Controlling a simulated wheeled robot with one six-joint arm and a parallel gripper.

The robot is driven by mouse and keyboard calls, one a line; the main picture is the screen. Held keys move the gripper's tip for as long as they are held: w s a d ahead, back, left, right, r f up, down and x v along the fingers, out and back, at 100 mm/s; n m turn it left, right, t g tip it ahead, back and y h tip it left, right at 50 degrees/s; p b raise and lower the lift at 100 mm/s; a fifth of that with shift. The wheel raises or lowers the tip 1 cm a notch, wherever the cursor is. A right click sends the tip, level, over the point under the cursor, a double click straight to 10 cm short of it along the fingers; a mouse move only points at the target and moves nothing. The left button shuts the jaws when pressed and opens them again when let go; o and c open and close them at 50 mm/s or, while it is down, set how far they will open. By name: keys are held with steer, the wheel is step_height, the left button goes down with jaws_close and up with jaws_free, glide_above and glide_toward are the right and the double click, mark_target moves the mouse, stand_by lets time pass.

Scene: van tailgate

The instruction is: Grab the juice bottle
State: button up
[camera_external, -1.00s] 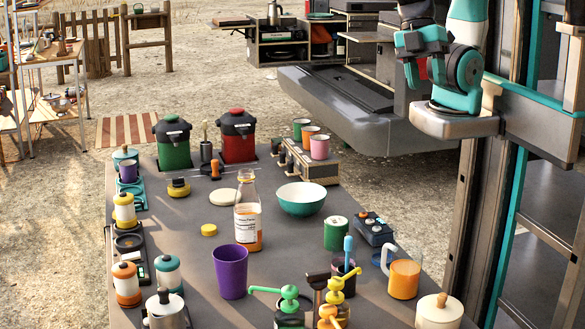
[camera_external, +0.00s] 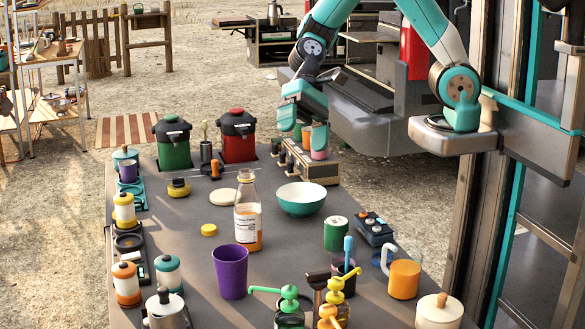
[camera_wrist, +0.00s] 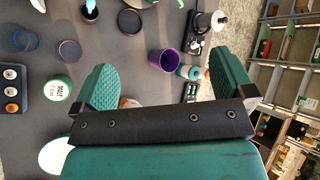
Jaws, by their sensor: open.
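The juice bottle (camera_external: 247,212) is clear, with a white label and orange juice low inside. It stands upright and open-topped near the middle of the grey table, left of a teal bowl (camera_external: 302,199). My gripper (camera_external: 305,130) is open and empty, above and behind the bottle to the right, near the small cups. In the wrist view, the open teal fingers of my gripper (camera_wrist: 165,80) spread over the table. A pale and orange patch beside the left finger may be the bottle, mostly hidden by the gripper's black bar.
A purple cup (camera_external: 230,271) stands in front of the bottle. A yellow lid (camera_external: 209,230) and a cream disc (camera_external: 224,195) lie to its left. A green can (camera_external: 337,233) and an orange mug (camera_external: 404,278) stand to the right. Pump bottles (camera_external: 289,307) crowd the front.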

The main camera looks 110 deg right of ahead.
steer(key=w+d+f+m+t+b, duration=0.1)
steer(key=w+d+f+m+t, duration=0.25)
steer(key=d+f+m, duration=0.55)
steer(key=m+t+b, duration=0.2)
steer(key=m+t, duration=0.1)
steer(key=m, duration=0.4)
glide_toward(248, 205)
steer(key=w, duration=0.1)
steer(key=w+a+r, duration=0.1)
steer(key=w+r, duration=0.1)
steer(key=shift+w+a+r, duration=0.2)
steer(key=shift+w+a, duration=0.1)
steer(key=shift+w+d+f+m+t, duration=0.2)
steer(key=shift+f+m+t, duration=0.1)
steer(key=shift+m+t, duration=0.1)
steer(key=shift+f, duration=0.4)
steer(key=shift+f+p, duration=0.5)
steer(key=shift+f, duration=1.05)
step_height(248, 205, down, 3)
steer(key=shift+r+p, duration=0.15)
steer(key=shift+p, duration=0.2)
steer(key=shift+x, duration=1.45)
steer(key=c, duration=1.2)
